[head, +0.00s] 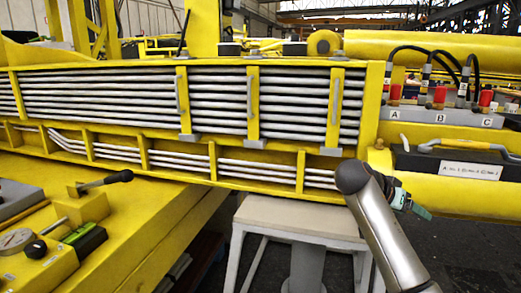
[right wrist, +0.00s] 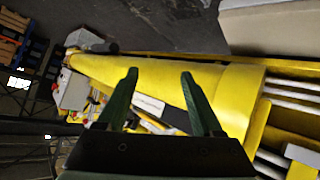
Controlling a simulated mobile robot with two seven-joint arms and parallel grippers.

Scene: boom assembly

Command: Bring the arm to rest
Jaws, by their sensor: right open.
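My right gripper (head: 424,212) shows at the right in the head view, in front of the thick yellow boom tube (head: 460,197) and below the black case. Its dark green fingers also show in the right wrist view (right wrist: 158,75). They are spread apart with nothing between them. The yellow tube (right wrist: 225,95) lies beyond the fingers there; I cannot tell the exact gap. My right arm comes up from the bottom right in the head view, bent in front of the boom's lower right end. My left gripper is in neither view.
A yellow boom frame (head: 370,110) with several grey pipes spans the head view. A pale-topped stand (head: 290,217) is below it. A black case (head: 440,165) and hose couplings (head: 438,95) are at right. A lever (head: 105,182) and gauge (head: 16,241) are at left.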

